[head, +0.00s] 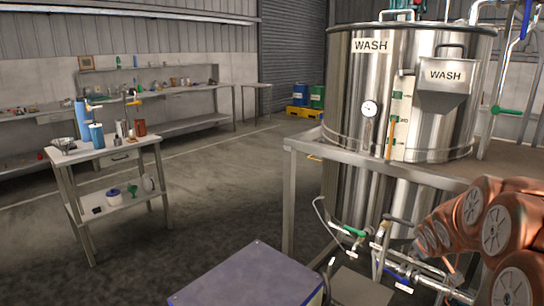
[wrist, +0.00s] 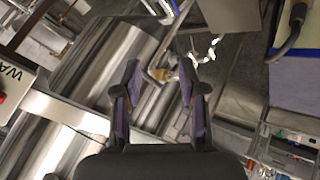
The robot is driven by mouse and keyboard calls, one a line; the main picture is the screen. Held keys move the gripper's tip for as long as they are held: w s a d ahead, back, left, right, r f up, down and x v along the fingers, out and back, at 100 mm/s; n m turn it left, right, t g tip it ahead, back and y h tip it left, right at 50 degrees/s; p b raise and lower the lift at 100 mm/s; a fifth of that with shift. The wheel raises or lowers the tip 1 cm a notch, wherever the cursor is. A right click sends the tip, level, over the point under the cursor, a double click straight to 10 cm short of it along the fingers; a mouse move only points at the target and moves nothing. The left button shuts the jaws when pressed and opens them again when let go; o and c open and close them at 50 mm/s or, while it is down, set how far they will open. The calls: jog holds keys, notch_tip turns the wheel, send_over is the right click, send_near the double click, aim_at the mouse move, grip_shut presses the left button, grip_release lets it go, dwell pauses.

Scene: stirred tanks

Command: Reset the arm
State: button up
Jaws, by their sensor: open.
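My gripper (wrist: 160,92) shows in the wrist view with its two dark, purple-padded fingers apart and nothing between them. Behind the fingers are shiny steel surfaces and pipework. In the head view my copper-coloured arm is at the lower right, close to the steel tank's pipes and valves. The gripper itself cannot be made out in the head view.
A large steel tank (head: 345,100) marked WASH stands at the right behind a grey metal frame (head: 290,205). Valved pipes (head: 380,250) run low in front of it. A small table (head: 105,155) with bottles stands left. Open floor (head: 215,200) lies between.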

jog(key=s+a+r+m+g+y+p, duration=0.1)
jog(key=s+a+r+g+p, duration=0.2)
jog(key=s+a, duration=0.5)
jog(key=s+a+r+m+g+y+p, duration=0.1)
jog(key=s+a+r+g+p, duration=0.2)
jog(key=s, duration=1.7)
jog(key=s+a+r+m+g+y+p, duration=0.1)
jog(key=s+a+r+g+p, duration=0.2)
jog(key=s+a, duration=0.9)
notch_tip(320, 180, up, 4)
jog(key=s+p, duration=0.2)
jog(key=p, duration=0.1)
jog(key=shift+a+m+g+y+p, duration=0.3)
jog(key=shift+a+m+y, duration=0.05)
jog(key=shift+m+y, duration=0.05)
